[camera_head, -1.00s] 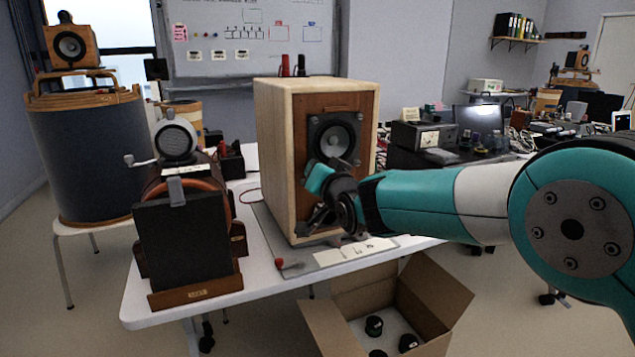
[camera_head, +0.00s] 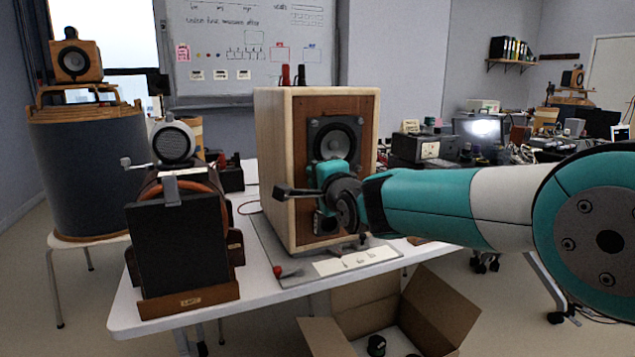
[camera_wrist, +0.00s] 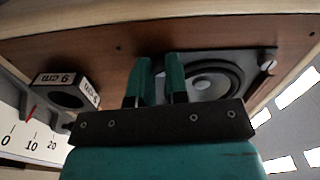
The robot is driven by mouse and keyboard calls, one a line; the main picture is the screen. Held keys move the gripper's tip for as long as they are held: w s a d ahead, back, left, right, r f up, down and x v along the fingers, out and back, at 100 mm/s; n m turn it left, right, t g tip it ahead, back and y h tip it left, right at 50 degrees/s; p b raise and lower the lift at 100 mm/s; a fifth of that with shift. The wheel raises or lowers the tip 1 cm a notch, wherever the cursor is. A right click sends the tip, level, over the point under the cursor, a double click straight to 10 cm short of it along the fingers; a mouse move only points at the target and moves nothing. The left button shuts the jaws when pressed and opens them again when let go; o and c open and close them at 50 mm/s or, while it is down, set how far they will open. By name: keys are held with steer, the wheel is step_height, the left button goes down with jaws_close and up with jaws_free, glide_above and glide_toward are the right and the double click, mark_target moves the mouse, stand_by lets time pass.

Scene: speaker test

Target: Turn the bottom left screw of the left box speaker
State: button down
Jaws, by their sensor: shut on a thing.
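The box speaker (camera_head: 277,165) has pale wood sides and a brown front, and stands on the table. Its round driver (camera_head: 333,143) sits in a grey square frame. My gripper (camera_head: 325,165) is at the lower left part of that frame, reaching in from the right. In the wrist view, the teal fingers of my gripper (camera_wrist: 160,75) are close together at the edge of the driver (camera_wrist: 215,80). Another frame screw (camera_wrist: 268,65) shows at the driver's far right corner.
A black device (camera_head: 182,245) stands at the left on the white table (camera_head: 130,308). An open cardboard box (camera_head: 432,312) is below the table edge.

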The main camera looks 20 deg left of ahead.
steer(key=shift+m+b, duration=1.05)
steer(key=shift+m, duration=3.95)
steer(key=c, duration=1.1)
jaws_free()
steer(key=shift+d, duration=0.1)
steer(key=v, duration=1.7)
steer(key=shift+s+d+b, duration=0.1)
steer(key=shift+s+b, duration=0.05)
steer(key=shift+b, duration=0.25)
